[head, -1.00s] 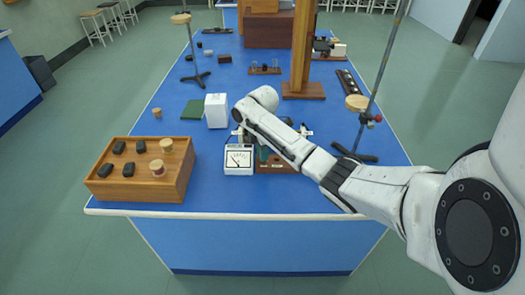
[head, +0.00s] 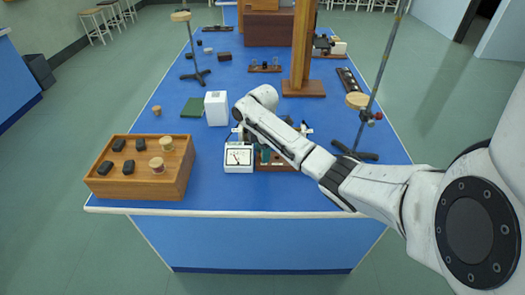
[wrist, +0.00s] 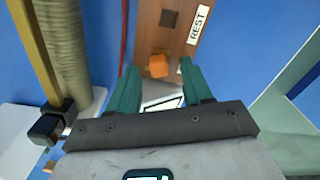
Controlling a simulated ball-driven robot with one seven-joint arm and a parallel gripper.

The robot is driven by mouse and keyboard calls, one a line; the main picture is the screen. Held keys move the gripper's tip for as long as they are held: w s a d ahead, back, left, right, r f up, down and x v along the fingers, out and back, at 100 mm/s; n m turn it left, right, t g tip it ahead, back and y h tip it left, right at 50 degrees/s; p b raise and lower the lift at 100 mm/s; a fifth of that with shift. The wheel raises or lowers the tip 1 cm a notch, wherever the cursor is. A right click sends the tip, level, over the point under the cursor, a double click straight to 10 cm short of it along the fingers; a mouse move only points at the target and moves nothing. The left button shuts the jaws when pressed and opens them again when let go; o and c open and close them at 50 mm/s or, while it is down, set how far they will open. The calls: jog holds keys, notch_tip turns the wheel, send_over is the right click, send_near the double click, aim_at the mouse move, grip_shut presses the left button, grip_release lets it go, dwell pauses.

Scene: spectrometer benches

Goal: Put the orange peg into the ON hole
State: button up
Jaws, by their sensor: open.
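The orange peg (wrist: 158,66) shows in the wrist view on a brown wooden board (wrist: 150,38), between the tips of my gripper's teal fingers. My gripper (wrist: 159,74) is open, with a gap to either side of the peg. A dark square hole (wrist: 169,18) lies beyond the peg beside a REST label (wrist: 199,24). A white patch with a dark border (wrist: 165,102) shows between the fingers; I cannot read it. I cannot make out the ON hole. In the head view my arm hides most of the board (head: 283,165) and the peg.
A white meter (head: 239,158) stands left of the board, and a white block (head: 216,108) behind it. A wooden tray (head: 140,188) with black blocks and round pegs is at front left. A stand (head: 366,125) rises on the right. The front middle of the blue bench is clear.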

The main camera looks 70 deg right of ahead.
notch_tip(320, 180, up, 11)
jog(key=shift+f, duration=0.15)
dwell(0.7)
